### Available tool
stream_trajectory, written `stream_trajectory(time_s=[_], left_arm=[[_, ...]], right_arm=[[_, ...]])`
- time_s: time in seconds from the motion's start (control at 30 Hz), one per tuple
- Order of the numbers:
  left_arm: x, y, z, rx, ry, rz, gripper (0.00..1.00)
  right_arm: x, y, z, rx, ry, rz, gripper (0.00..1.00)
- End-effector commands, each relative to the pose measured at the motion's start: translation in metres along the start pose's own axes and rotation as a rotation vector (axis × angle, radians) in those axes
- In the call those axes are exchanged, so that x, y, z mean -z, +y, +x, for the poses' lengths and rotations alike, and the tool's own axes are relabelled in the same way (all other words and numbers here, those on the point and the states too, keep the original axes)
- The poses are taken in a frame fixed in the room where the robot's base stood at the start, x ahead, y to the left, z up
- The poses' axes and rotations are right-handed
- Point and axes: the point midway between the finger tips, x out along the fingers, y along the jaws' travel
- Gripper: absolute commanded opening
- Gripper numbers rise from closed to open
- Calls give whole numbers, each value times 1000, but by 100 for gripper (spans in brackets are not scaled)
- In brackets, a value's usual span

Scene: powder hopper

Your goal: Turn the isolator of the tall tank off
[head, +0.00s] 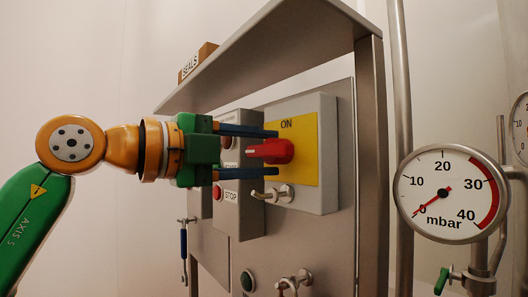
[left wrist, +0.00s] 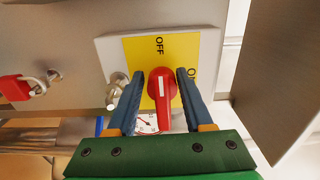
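The isolator is a grey box (head: 329,150) with a yellow plate (head: 306,165) and a red rotary knob (head: 278,151). In the left wrist view the knob (left wrist: 163,90) has its white mark toward the OFF label; ON is to the right. In the head view the handle lies level, and ON is above it. My left gripper (head: 277,153) is open, its blue fingers above and below the knob. In the left wrist view the left gripper (left wrist: 158,75) has a finger on each side of the knob, with gaps showing. My right gripper is not in view. No tank is identifiable.
A metal hasp (head: 272,194) sits below the knob. A STOP button box (head: 238,210) is close behind my fingers. A sloping shelf (head: 285,45) carries a SEALS box (head: 197,62). A mbar gauge (head: 446,193) stands right. A red padlock (left wrist: 15,88) hangs left in the wrist view.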

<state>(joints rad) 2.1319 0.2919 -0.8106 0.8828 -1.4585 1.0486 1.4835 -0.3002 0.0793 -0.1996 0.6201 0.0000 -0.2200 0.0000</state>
Motion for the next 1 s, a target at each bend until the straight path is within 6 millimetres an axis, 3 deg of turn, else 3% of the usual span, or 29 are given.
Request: stream_trajectory(time_s=[0.27, 0.4, 0.6, 1.0], left_arm=[[0, 1, -6, 4, -1, 2, 52], [-1, 4, -36, 7, -3, 2, 52], [-1, 2, -68, 3, -3, 1, 52], [-1, 0, -72, 2, -1, 0, 52]], right_arm=[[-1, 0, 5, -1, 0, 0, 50], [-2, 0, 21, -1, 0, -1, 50], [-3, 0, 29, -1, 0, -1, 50], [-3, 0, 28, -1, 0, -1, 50]])
